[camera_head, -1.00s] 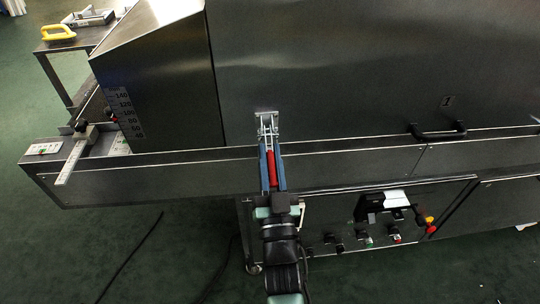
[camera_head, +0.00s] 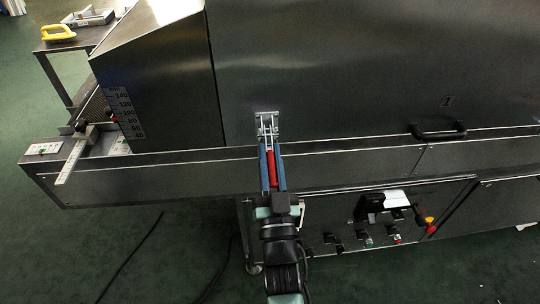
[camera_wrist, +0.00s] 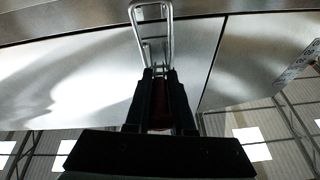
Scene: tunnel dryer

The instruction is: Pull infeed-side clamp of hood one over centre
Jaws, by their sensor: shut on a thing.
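The infeed-side clamp (camera_head: 266,126) is a bright metal toggle latch with a red handle (camera_head: 271,168), on the front of hood one (camera_head: 350,75) near its left end. My gripper (camera_head: 272,170) comes up from below with a blue finger on each side of the red handle, shut on it. In the wrist view the clamp's wire loop (camera_wrist: 152,30) rises beyond my dark fingers (camera_wrist: 160,100). The dark red handle (camera_wrist: 160,115) shows between them, partly hidden. The loop's upper end is near the hood's edge; whether it is hooked and under tension I cannot tell.
A black hood handle (camera_head: 438,132) is to the right, near the number 1 plate. Below are a control panel with a red-yellow stop button (camera_head: 429,221) and a black holder (camera_head: 375,205). A ruler arm (camera_head: 72,160) is at the infeed. Cables lie on the green floor.

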